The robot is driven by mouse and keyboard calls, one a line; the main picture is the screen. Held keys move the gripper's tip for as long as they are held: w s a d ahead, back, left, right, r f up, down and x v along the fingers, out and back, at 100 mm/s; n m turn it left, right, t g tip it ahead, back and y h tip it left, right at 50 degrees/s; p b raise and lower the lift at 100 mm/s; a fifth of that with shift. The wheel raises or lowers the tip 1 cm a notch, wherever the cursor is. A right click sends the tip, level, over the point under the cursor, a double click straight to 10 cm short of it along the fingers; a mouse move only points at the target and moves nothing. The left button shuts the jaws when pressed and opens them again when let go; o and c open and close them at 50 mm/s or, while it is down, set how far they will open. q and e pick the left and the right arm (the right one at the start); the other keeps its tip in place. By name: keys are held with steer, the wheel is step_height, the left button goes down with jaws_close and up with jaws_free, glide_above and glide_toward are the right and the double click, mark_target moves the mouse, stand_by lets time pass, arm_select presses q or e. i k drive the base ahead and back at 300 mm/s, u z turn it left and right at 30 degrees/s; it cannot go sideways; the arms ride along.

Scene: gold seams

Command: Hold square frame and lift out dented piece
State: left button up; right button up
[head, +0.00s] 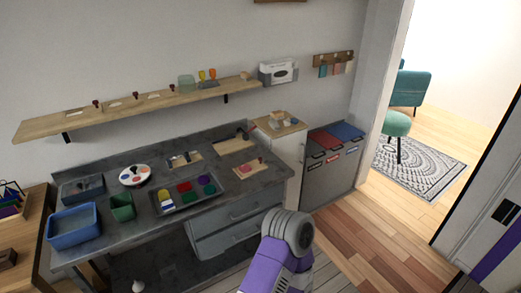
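No gripper of mine shows; only a purple and grey arm link of mine rises at the bottom centre. Several small flat wooden pieces lie on the grey workbench (150,205). One is a light board (231,172) with a small reddish thing (245,168) on it, near the right end. Another is a light board with a dark part (184,159) toward the back. A third board (231,145) lies at the back right. They are too small to tell which is the square frame, and I cannot make out a dented piece.
A tray of coloured pots (178,207), a round white palette (134,180), blue bin (74,238) and green bin (122,213) occupy the bench. A wall shelf (150,105) runs above. A white cabinet (291,150) stands right. Wooden floor (365,235) is clear.

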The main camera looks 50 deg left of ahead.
mark_target(244, 168)
steer(key=u, duration=0.5)
steer(key=i, duration=1.4)
steer(key=u, duration=1.15)
